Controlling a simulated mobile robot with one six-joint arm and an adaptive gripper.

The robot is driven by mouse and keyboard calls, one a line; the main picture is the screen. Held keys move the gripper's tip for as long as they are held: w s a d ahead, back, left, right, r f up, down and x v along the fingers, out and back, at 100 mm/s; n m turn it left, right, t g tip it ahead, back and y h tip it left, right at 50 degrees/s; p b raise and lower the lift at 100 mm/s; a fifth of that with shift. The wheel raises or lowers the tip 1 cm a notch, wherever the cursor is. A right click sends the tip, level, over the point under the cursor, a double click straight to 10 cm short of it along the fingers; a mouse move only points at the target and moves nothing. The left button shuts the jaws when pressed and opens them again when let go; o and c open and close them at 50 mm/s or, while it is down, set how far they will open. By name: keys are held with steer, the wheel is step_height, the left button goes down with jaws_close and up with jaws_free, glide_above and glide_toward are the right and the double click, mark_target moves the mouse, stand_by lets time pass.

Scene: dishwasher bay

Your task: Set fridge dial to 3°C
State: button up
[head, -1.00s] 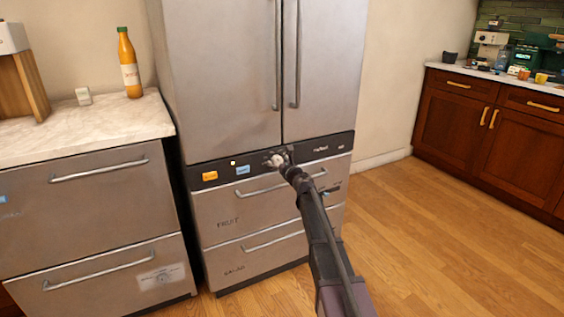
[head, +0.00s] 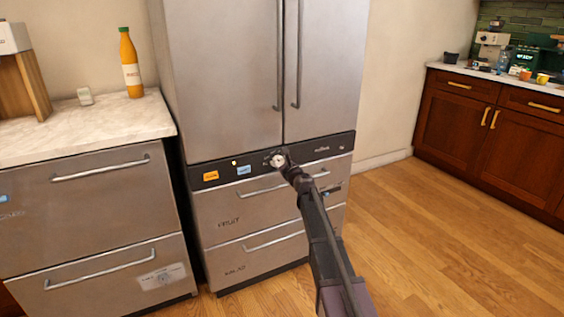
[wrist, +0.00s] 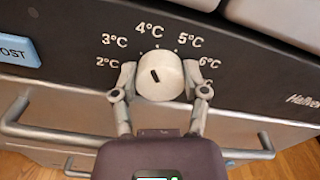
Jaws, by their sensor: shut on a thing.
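The fridge dial (wrist: 160,79) is a round off-white knob on the dark control strip. Labels from 2°C to 6°C arc around it, with 4°C near the top and 3°C (wrist: 115,41) at upper left. A short black mark on its face tilts to upper left, seemingly between 3°C and 4°C. My gripper (wrist: 158,84) has one finger on each side of the knob and is shut on it. In the head view the dial (head: 278,160) shows at the end of my arm. Part of the label at lower right is hidden by a finger.
The strip also bears an orange button (head: 211,175) and a blue button (head: 244,169). Drawer handles (head: 262,191) stick out below, and tall door handles (head: 298,60) rise above. A counter (head: 80,125) stands left; open wooden floor (head: 430,240) lies right.

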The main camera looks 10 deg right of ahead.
steer(key=n, duration=0.5)
steer(key=shift+w+d, duration=0.1)
steer(key=shift+w, duration=0.1)
stand_by(0.3)
steer(key=o, duration=1.1)
steer(key=shift+o, duration=0.2)
steer(key=shift+s, duration=0.1)
steer(key=shift+f, duration=0.1)
steer(key=shift+s, duration=0.1)
